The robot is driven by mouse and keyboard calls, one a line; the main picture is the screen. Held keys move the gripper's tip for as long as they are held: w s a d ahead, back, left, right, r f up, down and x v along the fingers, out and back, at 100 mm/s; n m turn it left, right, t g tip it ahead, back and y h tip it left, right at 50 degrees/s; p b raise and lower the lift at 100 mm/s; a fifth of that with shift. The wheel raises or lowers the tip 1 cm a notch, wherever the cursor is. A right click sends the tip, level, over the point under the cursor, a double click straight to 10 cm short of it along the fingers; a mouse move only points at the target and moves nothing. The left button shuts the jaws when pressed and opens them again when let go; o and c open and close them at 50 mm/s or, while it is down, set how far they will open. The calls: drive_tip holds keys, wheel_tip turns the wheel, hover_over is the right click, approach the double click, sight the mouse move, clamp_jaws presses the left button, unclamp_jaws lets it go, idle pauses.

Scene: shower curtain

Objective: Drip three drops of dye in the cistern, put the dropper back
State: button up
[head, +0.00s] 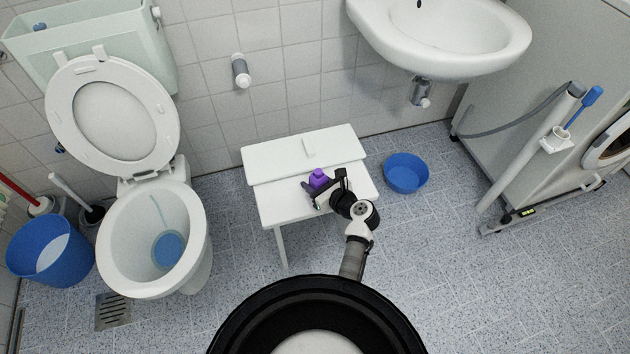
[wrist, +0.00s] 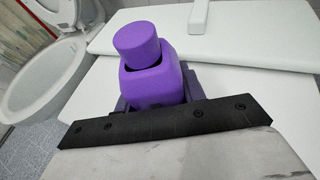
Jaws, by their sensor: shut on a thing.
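A purple bottle (head: 318,179) with a purple round cap or dropper top stands at the white table (head: 290,210). In the wrist view the bottle (wrist: 155,84) is upright between my gripper's dark fingers, its top (wrist: 136,40) slightly tilted. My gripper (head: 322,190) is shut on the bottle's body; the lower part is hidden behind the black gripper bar. I cannot tell whether the bottle touches the table. The pale green cistern (head: 110,55) is at the upper left, behind the raised toilet seat, apart from my gripper. Something blue (head: 39,27) shows at its top.
A white slab (head: 270,160) with a raised block lies along the table's back. The toilet bowl (head: 130,250) is to the left, the sink (head: 440,45) above right. A blue basin (head: 405,173) is right of the table; a blue bucket (head: 48,250) is far left.

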drive_tip(key=o, duration=1.2)
drive_tip(key=p+v, duration=0.2)
drive_tip(key=v, duration=0.1)
drive_tip(key=shift+s+d+r+p, duration=0.1)
drive_tip(key=shift+d+r+p, duration=0.05)
drive_tip(key=shift+r+p, duration=0.15)
drive_tip(key=p+v, duration=0.3)
drive_tip(key=v, duration=0.2)
drive_tip(key=shift+f, duration=0.1)
drive_tip(key=shift+s+d, duration=0.2)
